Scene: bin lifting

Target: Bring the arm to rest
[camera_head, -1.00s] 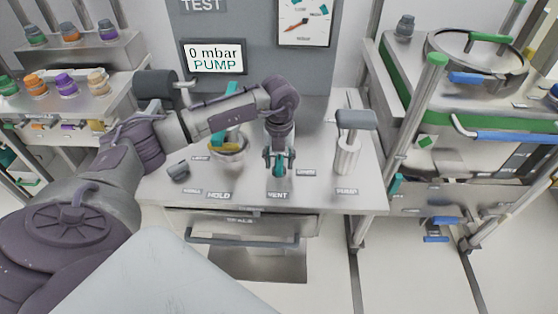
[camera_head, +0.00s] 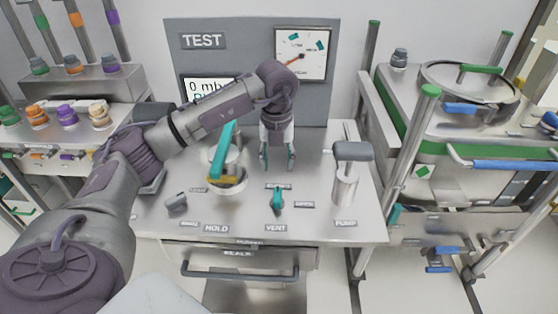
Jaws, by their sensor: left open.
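My left arm reaches in from the left over the steel test bench (camera_head: 330,225). My left gripper (camera_head: 277,162) points down above the bench, open and empty, with teal pads on its fingers. It is apart from the teal vent handle (camera_head: 277,200), which stands on the bench just in front of it in the picture. My right gripper is not in view.
A grey pump lever (camera_head: 352,152) stands right of the gripper. A teal-handled clamp (camera_head: 225,160) on a round vessel stands to its left, with a grey knob (camera_head: 176,203) nearby. The test panel (camera_head: 235,60) rises behind; my arm partly hides its display. A green-edged cart stands right.

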